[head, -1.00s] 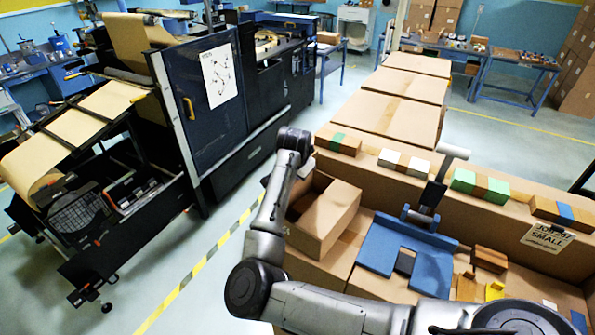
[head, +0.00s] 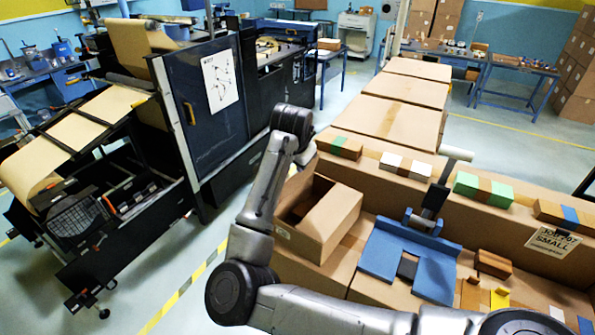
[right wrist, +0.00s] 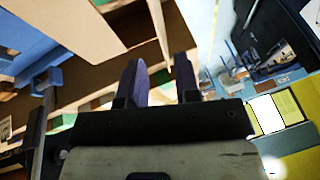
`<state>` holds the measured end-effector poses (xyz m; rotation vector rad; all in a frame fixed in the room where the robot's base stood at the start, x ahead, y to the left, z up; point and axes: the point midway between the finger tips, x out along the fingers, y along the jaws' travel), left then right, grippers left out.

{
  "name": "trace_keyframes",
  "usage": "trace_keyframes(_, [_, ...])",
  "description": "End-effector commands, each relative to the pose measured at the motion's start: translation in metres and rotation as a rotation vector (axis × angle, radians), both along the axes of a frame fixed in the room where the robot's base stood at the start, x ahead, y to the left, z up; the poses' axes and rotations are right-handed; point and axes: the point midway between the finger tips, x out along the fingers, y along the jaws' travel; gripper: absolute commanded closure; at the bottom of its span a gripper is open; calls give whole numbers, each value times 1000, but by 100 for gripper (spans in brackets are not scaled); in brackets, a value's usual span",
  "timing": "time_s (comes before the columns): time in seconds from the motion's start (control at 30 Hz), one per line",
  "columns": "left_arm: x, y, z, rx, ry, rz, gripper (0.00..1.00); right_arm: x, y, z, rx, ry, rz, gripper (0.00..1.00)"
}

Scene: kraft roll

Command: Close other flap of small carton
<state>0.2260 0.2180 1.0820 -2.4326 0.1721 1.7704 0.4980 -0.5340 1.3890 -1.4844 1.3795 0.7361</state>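The small carton (head: 333,228) is a brown box standing at the left of the packing surface in the head view. A right-hand flap lies across part of its top, and a dark opening shows on the left. My right gripper (right wrist: 161,75) shows in the right wrist view with its two dark fingers apart. Cardboard panels (right wrist: 105,35) fill the upper left of that view, and a thin cardboard edge runs down toward the finger gap. I cannot tell whether it touches a finger. In the head view the gripper is mostly hidden by my wrist. My left gripper is not in view.
A blue jig (head: 395,247) with a dark upright stands right of the carton. Wooden blocks (head: 493,264) lie beside it. Green and white blocks (head: 483,189) line the ledge behind. A dark machine (head: 210,110) stands to the left across open floor (head: 215,245).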

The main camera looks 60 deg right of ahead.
Motion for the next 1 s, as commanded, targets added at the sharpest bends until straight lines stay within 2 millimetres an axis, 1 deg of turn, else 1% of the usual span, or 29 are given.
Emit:
trace_keyframes(0.1, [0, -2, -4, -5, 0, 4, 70, -3, 8, 17, -1, -2, 2, 70])
trace_keyframes(0.3, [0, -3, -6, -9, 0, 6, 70, -7, 16, 36, -1, 0, 1, 70])
trace_keyframes(0.5, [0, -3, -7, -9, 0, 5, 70, -9, 20, 43, 0, 1, 2, 70])
trace_keyframes(0.77, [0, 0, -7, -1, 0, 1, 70, -9, 20, 44, 0, 1, 2, 70])
trace_keyframes(0.87, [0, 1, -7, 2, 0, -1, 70, -8, 20, 47, -1, -6, 1, 80])
trace_keyframes(0.93, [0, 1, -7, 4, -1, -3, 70, -8, 19, 55, -1, -25, 0, 86])
trace_keyframes(1.0, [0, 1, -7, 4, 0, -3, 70, -12, 11, 70, -7, -55, -18, 93])
